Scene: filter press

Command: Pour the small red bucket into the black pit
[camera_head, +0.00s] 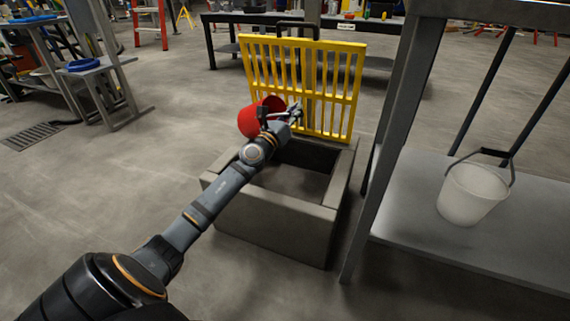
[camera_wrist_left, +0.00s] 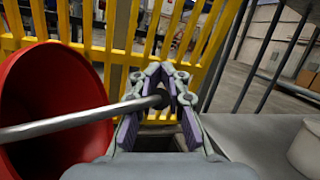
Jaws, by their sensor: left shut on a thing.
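The small red bucket (camera_head: 249,122) hangs in the air above the back left part of the pit, tipped on its side. In the left wrist view the bucket (camera_wrist_left: 45,85) is at the left with its dark mouth showing; its contents cannot be made out. My left gripper (camera_head: 292,114) is shut on the bucket's grey handle (camera_wrist_left: 80,122), also seen between the fingers in the wrist view (camera_wrist_left: 160,88). The pit (camera_head: 275,222) is a grey square-walled box with a dark open top below the gripper. My right gripper is not in view.
A yellow grate (camera_head: 345,85) stands raised at the pit's back edge, close behind the bucket. A grey rack shelf (camera_head: 410,225) with a white bucket (camera_head: 470,194) stands to the right. The floor left of the pit is clear. A floor drain (camera_head: 32,135) lies far left.

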